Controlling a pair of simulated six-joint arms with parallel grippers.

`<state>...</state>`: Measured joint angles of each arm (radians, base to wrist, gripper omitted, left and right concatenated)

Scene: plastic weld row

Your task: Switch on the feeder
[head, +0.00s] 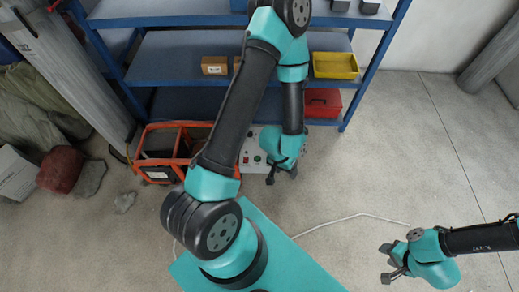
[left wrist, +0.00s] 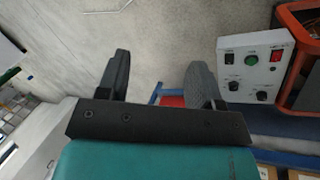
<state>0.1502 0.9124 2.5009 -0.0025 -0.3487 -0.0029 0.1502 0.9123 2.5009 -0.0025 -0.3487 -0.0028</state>
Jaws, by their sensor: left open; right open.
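A white control box (head: 249,142) stands on the floor in front of the shelf, partly hidden behind my left arm in the head view. In the left wrist view the control box (left wrist: 248,75) shows a green round button (left wrist: 251,60), a red switch (left wrist: 276,55), a dark switch (left wrist: 229,58) and two black knobs. No label naming the feeder is readable. My left gripper (head: 283,175) is open and empty at the front right of the box. Its spread fingers (left wrist: 158,82) are left of the panel in the left wrist view. My right gripper (head: 388,263) is open and empty over bare floor.
An orange-framed machine (head: 165,174) stands left of the box. Behind is a blue shelf (head: 190,60) with a yellow bin (head: 336,66) and a red case (head: 322,103). A white cable (head: 350,217) crosses the floor. The floor at right is clear.

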